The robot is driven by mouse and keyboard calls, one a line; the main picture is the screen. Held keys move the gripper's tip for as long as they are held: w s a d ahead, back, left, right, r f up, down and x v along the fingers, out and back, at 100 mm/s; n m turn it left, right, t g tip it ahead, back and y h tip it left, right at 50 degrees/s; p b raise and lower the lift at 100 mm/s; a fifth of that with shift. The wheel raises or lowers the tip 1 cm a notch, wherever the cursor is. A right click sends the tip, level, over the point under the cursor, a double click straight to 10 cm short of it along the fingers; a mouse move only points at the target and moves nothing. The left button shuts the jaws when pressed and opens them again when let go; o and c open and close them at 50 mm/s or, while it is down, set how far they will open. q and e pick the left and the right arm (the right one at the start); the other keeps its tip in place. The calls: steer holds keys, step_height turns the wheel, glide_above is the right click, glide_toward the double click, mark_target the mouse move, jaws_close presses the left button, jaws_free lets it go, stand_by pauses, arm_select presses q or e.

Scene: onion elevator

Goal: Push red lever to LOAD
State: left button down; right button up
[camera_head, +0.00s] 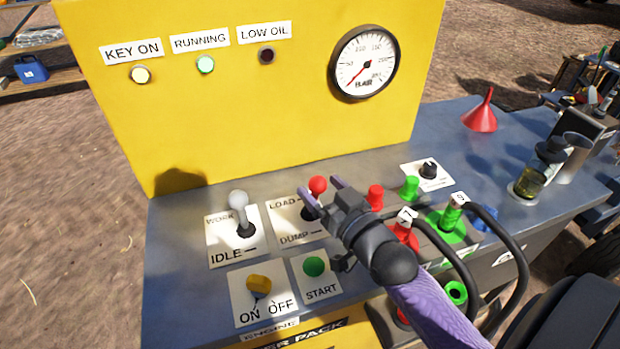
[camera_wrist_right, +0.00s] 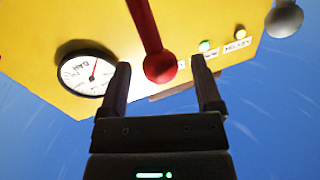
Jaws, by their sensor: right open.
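The red lever (camera_head: 317,186) stands on the LOAD/DUMP plate (camera_head: 288,224) on the grey panel. Its ball knob is up near the LOAD mark in the head view. My right gripper (camera_head: 320,188) is open, with its fingers on either side of the lever. In the right wrist view the red knob (camera_wrist_right: 160,67) lies between the fingertips of the right gripper (camera_wrist_right: 160,72), with visible gaps. I cannot tell if a finger touches the shaft. The lever's base is partly hidden by the gripper. My left gripper is not in view.
The grey WORK/IDLE lever (camera_head: 238,200) stands left of the red one. The green START button (camera_head: 313,266) and yellow key switch (camera_head: 259,284) are in front. Red and green hose couplings (camera_head: 452,219) lie right. The yellow panel (camera_head: 250,110) rises behind.

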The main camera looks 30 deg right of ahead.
mark_target(313, 179)
steer(key=shift+w, duration=1.65)
jaws_close()
